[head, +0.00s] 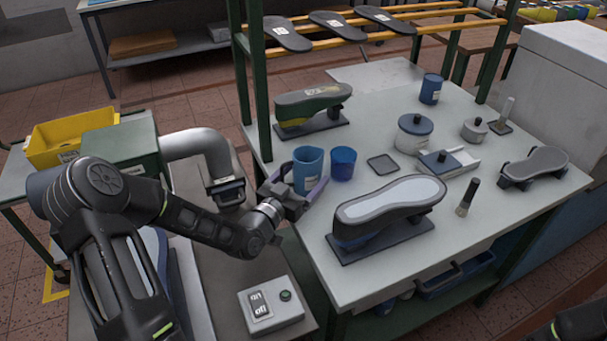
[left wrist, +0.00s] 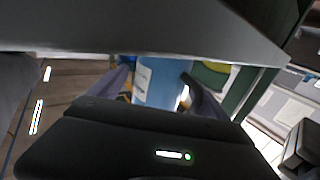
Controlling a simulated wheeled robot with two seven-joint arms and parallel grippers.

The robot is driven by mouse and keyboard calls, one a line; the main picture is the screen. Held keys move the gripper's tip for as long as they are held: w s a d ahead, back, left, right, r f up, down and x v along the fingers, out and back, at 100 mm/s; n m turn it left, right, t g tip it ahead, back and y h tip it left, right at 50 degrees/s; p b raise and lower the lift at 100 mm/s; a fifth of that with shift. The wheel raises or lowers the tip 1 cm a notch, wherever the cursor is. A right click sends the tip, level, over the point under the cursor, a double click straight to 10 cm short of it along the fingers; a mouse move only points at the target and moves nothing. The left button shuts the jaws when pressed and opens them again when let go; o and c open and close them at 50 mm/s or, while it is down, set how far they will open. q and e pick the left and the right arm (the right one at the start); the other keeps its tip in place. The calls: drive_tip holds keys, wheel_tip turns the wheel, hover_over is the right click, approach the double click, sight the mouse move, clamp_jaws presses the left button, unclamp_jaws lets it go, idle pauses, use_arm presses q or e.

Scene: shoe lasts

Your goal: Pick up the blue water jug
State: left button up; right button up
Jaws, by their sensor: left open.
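The blue water jug (head: 308,168) stands upright near the left edge of the grey workbench, with a pale label on its side. In the head view my left gripper (head: 304,184) is at the jug, with one finger on its left and the other across its lower right. The fingers are open; I cannot tell whether they touch it. My right gripper is out of view.
A darker blue cup (head: 343,162) stands close to the right of the jug. A shoe last (head: 385,212) on a dark base lies in front, another (head: 312,105) behind. A green rack post (head: 257,90) rises behind the jug. A switch box (head: 271,306) sits at the lower left.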

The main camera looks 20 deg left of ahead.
use_arm(q)
drive_tip(key=shift+c, duration=0.3)
drive_tip(key=c, duration=1.6)
drive_tip(key=shift+r, duration=0.2)
drive_tip(key=shift+r, duration=4.85)
